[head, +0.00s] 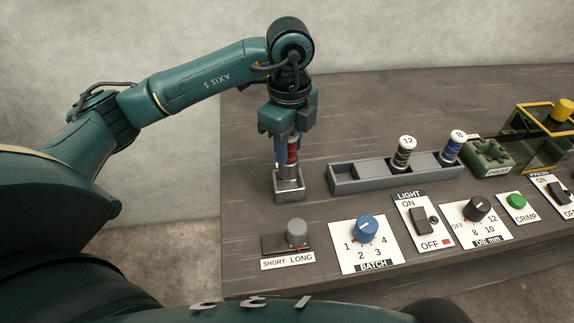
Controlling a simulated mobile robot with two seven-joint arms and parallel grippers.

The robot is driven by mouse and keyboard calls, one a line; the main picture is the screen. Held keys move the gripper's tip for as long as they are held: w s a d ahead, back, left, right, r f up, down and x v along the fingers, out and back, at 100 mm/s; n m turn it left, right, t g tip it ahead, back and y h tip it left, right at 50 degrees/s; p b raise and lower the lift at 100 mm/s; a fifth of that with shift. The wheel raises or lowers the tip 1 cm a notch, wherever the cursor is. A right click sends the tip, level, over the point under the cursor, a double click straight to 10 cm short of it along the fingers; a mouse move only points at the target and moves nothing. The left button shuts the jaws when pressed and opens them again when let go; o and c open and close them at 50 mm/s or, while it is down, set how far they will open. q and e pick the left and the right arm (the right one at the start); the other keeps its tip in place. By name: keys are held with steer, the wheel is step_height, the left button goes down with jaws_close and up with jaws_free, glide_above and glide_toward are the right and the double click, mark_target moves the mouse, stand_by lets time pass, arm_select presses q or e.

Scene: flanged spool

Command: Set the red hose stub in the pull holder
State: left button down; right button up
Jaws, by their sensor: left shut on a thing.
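The red hose stub (292,152) is upright between the fingers of my left gripper (288,150), which points straight down and is shut on it. The fingers hide part of the stub. Directly below is a small grey metal holder (289,194), a square open-topped block near the left end of the bench. A silvery piece shows between the red part and the holder's opening; I cannot tell whether the stub's lower end rests in the holder or hangs just above it. My right gripper is not in view.
A grey rack (375,181) holds spools marked 12 (404,153) and 8 (453,148). A green press (488,158) and a yellow-framed guard (535,150) stand at right. A grey SHORT/LONG knob (297,232) and blue BATCH dial (364,229) are in front. The bench behind is clear.

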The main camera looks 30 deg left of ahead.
mark_target(289, 164)
arm_select(q)
steer(key=shift+f, duration=2.3)
steer(key=shift+f+b, duration=0.35)
steer(key=shift+f, duration=0.05)
steer(key=c, duration=1)
jaws_free()
steer(key=shift+c, duration=0.2)
steer(key=shift+r, duration=0.1)
step_height(289, 164, up, 13)
steer(key=shift+f+p, duration=0.15)
steer(key=shift+p, duration=0.5)
